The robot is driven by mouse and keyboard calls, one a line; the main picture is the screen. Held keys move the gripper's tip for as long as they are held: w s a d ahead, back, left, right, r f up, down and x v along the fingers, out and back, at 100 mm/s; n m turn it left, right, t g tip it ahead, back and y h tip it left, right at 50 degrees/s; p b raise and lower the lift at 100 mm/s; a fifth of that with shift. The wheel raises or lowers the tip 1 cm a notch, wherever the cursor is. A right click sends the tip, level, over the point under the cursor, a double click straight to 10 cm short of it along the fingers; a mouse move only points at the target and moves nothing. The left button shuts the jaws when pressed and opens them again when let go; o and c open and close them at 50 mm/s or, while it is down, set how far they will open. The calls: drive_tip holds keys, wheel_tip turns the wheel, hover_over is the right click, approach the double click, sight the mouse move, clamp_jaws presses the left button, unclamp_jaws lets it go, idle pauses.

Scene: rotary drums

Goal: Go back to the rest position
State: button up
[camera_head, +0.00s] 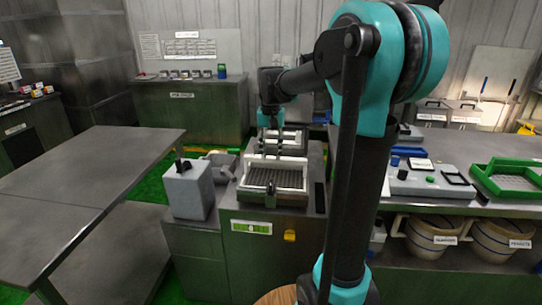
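My teal and black arm rises from the bottom centre, bends at the top right and reaches left over a grey machine (275,197). Its wrist hangs down above the machine. My gripper (270,185) seems to be at the lower end of the wrist, over or beside a ribbed metal tray (291,179) on the machine top. It is small and dark, so I cannot tell whether its fingers are open or shut, or whether they touch anything.
A bare grey table (85,165) stands at left. A grey box (188,190) is left of the machine. A counter at right holds a white device (428,183) and a green tray (512,180), with buckets (432,238) below. A cabinet (190,112) stands at the back.

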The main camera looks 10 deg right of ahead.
drive_tip(key=s+d+f+n+t, duration=0.1)
drive_tip(key=s+d+f+t, duration=0.1)
drive_tip(key=s+f, duration=0.7)
drive_tip(key=s+d+f+n+t, duration=0.2)
drive_tip(key=s+f, duration=0.7)
drive_tip(key=s, duration=0.3)
drive_tip(key=shift+s+f, duration=0.2)
